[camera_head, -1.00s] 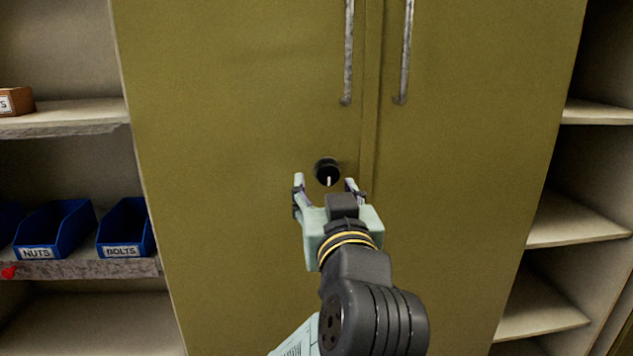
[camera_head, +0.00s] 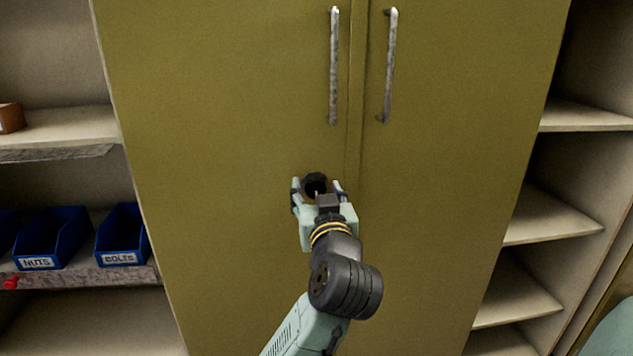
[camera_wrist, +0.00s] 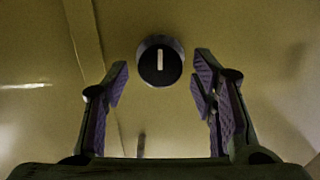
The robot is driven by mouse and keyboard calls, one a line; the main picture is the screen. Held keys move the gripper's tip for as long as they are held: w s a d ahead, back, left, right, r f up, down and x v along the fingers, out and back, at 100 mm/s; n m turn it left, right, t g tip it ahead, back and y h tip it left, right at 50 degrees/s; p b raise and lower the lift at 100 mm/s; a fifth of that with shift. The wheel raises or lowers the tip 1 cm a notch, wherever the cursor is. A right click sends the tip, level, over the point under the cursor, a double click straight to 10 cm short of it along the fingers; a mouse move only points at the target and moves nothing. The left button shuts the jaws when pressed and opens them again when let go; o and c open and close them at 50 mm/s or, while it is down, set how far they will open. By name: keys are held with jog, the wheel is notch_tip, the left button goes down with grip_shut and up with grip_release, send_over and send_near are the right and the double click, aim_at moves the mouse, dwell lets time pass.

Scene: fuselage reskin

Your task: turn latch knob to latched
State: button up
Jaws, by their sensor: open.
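The latch knob (camera_head: 316,184) is a round black knob on the left door of the olive cabinet (camera_head: 220,120), near the seam between the doors. In the wrist view the knob (camera_wrist: 160,62) carries a white line that stands upright. My gripper (camera_head: 318,189) is open, with one finger to each side of the knob in the head view. In the wrist view my gripper (camera_wrist: 158,85) has its fingertips to the left and right of the knob's lower part, with gaps on both sides. I cannot tell how far the fingertips are from the door.
Two metal handles, left (camera_head: 334,70) and right (camera_head: 390,70), hang above the knob. Open shelves stand on both sides of the cabinet. Blue bins labelled NUTS (camera_head: 52,238) and BOLTS (camera_head: 122,236) sit on the left shelf. The door around the knob is clear.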

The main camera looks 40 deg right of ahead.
jog(key=shift+w+d, duration=0.25)
jog(key=shift+w, duration=0.2)
jog(key=c, duration=1.1)
